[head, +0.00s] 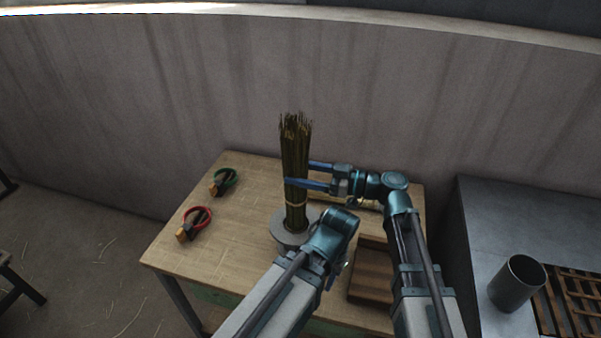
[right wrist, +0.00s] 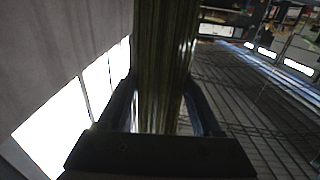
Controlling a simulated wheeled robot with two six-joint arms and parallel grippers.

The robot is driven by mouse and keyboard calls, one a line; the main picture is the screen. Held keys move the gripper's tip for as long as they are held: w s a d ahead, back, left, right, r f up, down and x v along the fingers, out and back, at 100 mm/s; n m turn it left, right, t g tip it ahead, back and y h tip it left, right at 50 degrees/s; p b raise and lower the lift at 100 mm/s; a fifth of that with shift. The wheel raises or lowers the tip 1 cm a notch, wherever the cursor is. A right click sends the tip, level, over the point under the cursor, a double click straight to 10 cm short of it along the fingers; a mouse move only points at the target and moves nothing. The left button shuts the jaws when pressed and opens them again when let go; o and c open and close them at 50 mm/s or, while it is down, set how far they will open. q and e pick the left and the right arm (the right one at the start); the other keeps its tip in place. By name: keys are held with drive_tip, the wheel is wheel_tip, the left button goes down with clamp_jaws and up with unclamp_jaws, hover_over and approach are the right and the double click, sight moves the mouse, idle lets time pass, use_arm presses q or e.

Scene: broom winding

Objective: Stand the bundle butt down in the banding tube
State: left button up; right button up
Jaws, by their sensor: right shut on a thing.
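The bundle (head: 295,160) of long greenish-brown stalks stands upright with its frayed tops up and a pale band around its lower part. My right gripper (head: 298,174) comes from the right and is shut on the bundle above the band. In the right wrist view the bundle (right wrist: 165,60) runs between the two dark fingers (right wrist: 160,108).
Two tools with rings, one green (head: 223,181) and one red (head: 195,222), lie at the left of the wooden table (head: 180,250). A brown wooden tray (head: 370,270) lies at the right. A metal cup (head: 517,284) and a slatted rack (head: 575,300) stand on a grey bench (head: 500,215).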

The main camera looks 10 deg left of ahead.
drive_tip(key=o, duration=1.2)
drive_tip(key=shift+c, duration=0.2)
drive_tip(key=d, duration=1.4)
drive_tip(key=shift+s, duration=0.25)
drive_tip(key=shift+a, duration=0.1)
